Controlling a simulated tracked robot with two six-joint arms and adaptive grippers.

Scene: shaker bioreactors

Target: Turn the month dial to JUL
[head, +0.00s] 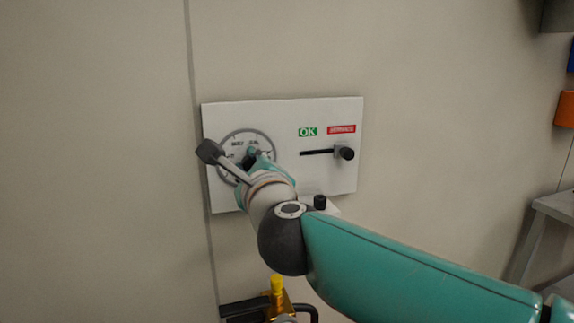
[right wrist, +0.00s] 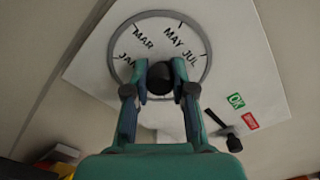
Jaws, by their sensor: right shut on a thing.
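The month dial (right wrist: 203,62) is a grey ring on a white wall panel, marked JAN, MAR, MAY and JUL along its visible part. Its dark round knob (right wrist: 160,76) sits in the middle. My right gripper (right wrist: 161,88) is shut on the knob, one finger on each side. In the head view my right gripper (head: 254,160) covers the lower part of the dial (head: 244,133); MAY and JUL show at the top. Where the knob points is hidden or too small to tell. My left gripper is not in view.
The white panel (head: 285,115) also bears a green OK label (head: 307,132), a red label (head: 342,129) and a black slider knob (head: 346,153) at the right end of its slot. A yellow object (head: 277,286) stands below the panel. Plain wall surrounds it.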

